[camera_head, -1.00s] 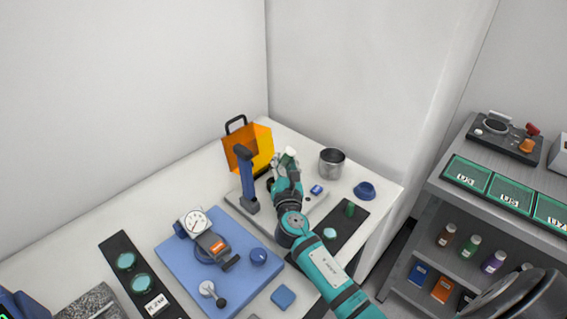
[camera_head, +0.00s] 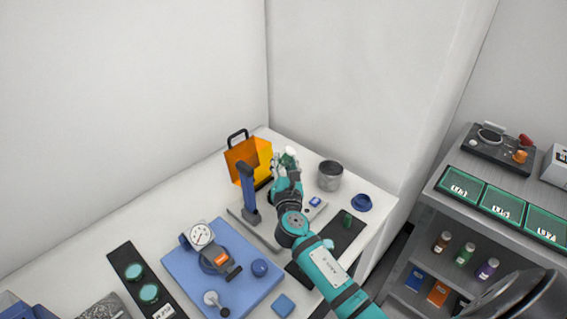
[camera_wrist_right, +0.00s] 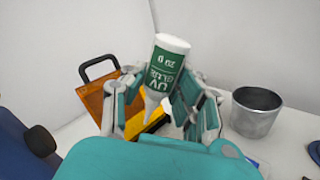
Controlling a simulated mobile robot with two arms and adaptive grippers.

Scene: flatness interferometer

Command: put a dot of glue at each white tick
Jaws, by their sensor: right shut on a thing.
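My right gripper (camera_head: 284,163) is shut on a small glue bottle (camera_wrist_right: 165,65), white with a green "UV GLUE" label. In the right wrist view the bottle sits between the two fingers with its narrow nozzle pointing down, slightly tilted. In the head view the bottle's white end (camera_head: 290,151) shows above the gripper. The gripper is over the grey plate (camera_head: 238,213) of a stand with a blue post (camera_head: 249,190). My arm hides much of that plate. I cannot make out any white ticks. My left gripper is not in view.
An orange shield (camera_head: 243,160) with a black handle stands behind the gripper. A metal cup (camera_head: 330,175) and a blue dish (camera_head: 361,203) stand to the right. A shelf unit (camera_head: 450,211) stands further right.

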